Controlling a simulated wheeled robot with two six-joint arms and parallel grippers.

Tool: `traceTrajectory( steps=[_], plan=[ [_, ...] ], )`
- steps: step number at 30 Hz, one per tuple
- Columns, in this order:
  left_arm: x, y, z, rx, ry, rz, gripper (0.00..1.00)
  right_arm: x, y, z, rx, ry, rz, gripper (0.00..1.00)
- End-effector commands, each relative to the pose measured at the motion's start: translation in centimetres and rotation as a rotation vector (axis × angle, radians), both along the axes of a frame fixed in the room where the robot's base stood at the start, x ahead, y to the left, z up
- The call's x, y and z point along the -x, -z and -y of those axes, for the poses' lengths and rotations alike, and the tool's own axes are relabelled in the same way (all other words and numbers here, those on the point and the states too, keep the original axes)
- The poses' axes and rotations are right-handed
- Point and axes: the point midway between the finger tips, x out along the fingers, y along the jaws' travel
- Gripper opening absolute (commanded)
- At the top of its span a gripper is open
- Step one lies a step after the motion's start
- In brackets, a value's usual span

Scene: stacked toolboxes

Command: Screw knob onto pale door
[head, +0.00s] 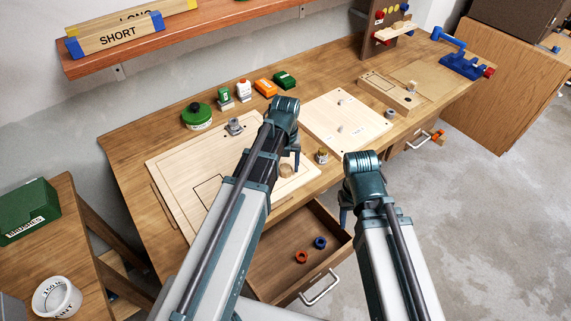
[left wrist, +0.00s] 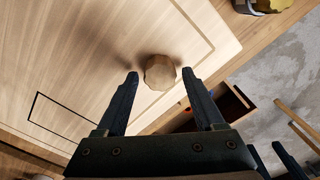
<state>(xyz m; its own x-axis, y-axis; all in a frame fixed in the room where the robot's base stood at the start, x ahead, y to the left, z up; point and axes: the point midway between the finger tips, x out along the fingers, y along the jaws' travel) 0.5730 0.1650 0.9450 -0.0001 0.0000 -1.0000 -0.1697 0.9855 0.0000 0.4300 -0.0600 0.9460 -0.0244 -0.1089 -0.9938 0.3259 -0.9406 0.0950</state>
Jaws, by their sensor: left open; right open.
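A pale wooden door (head: 178,159) lies flat on the workbench at left. A faceted, light-brown knob (head: 286,171) is at its front right part. In the left wrist view the knob (left wrist: 160,72) shows over the bare face of the door (left wrist: 75,60); whether it is seated on a screw is hidden. My left gripper (head: 290,158) is open, pointing down at the knob. In the left wrist view its fingertips (left wrist: 160,75) are on either side of the knob, with gaps; their height against it is unclear. My right gripper (head: 345,216) is open and empty, over the drawer's right side.
An open drawer (head: 275,262) below holds a red and a blue ring. A second pale board (head: 345,122) with pegs lies to the right. A brass-coloured item (head: 321,156) stands between the boards. A green round tin (head: 196,116) and small boxes stand behind. A shelf (head: 200,40) overhangs the back.

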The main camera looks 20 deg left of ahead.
Motion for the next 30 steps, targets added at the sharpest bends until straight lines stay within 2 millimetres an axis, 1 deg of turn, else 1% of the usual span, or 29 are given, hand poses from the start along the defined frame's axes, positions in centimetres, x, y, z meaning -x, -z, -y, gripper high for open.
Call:
traceTrajectory(
  steps=[1,5,6,14,19,23,30],
  plan=[
    [0.0,0.0,0.0,0.0,0.0,0.0,0.75,0.0,0.0,0.0,0.0,0.0,0.0,0.5],
    [0.0,0.0,0.0,0.0,0.0,0.0,0.99,0.0,0.0,0.0,0.0,0.0,0.0,0.5],
    [0.0,0.0,0.0,0.0,0.0,0.0,1.0,0.0,0.0,0.0,0.0,0.0,0.0,0.5],
    [0.0,-0.1,0.0,0.0,0.0,0.0,1.0,0.0,-0.1,0.0,0.0,0.0,0.0,0.5],
    [0.0,-0.9,0.0,0.0,0.0,0.0,1.0,0.0,-0.9,0.0,0.0,0.0,0.0,0.5],
    [0.0,-2.1,0.0,0.0,0.0,0.0,1.0,0.0,-2.1,0.0,0.0,0.0,0.0,0.5],
    [0.0,-5.5,0.0,0.0,0.0,0.0,1.0,0.0,-5.5,0.0,0.0,-0.001,0.0,0.5]
  ],
)
